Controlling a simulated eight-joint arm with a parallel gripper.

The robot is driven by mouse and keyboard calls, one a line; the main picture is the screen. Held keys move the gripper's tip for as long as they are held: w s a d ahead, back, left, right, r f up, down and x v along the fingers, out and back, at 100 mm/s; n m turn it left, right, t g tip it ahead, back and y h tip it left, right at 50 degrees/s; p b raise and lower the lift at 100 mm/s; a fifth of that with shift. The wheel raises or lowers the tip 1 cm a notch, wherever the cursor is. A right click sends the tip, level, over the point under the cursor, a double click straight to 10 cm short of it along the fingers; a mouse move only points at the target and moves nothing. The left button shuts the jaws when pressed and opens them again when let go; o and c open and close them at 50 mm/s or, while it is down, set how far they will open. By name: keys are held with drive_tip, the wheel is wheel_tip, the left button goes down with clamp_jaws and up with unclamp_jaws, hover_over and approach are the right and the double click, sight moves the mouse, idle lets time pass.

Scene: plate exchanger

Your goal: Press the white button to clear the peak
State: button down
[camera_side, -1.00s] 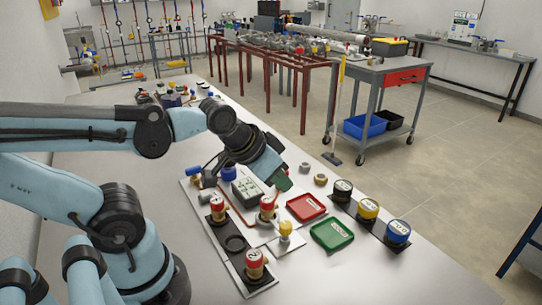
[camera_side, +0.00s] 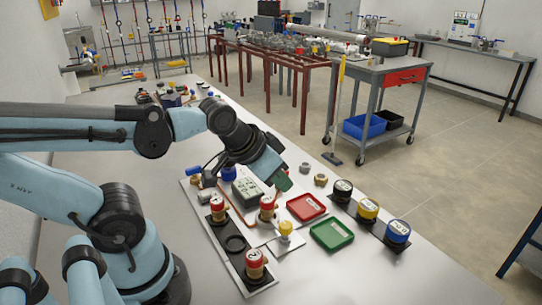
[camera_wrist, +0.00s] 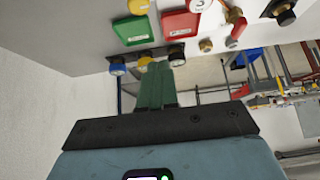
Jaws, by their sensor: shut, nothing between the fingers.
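A pale grey box (camera_side: 247,190) with dark windows on its face lies on the bench panel in the side view. I cannot make out a separate white button on it or elsewhere. My gripper (camera_side: 281,184) has green fingers, pointing down and right, above the bench to the right of this box in the picture. In the wrist view the green fingers of my gripper (camera_wrist: 155,68) are together and empty. Whether the tips touch anything cannot be told.
A red tray (camera_side: 306,207) and a green tray (camera_side: 331,235) lie right of the panel. Blue (camera_side: 398,233), yellow (camera_side: 368,210) and black (camera_side: 342,190) capped pieces stand beyond them. Red-topped fittings (camera_side: 254,265) stand on the panel. A yellow-topped knob (camera_side: 286,228) is near the green tray.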

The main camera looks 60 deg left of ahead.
drive_tip(key=shift+a, duration=0.1)
idle(0.5)
drive_tip(key=n+g+y, duration=0.7)
drive_tip(key=n+g, duration=0.1)
drive_tip(key=n, duration=0.2)
hover_over(207, 193)
drive_tip(key=shift+f, duration=0.3)
drive_tip(key=shift+f, duration=4.4)
drive_tip(key=shift+f, duration=0.15)
drive_tip(key=shift+f, duration=0.25)
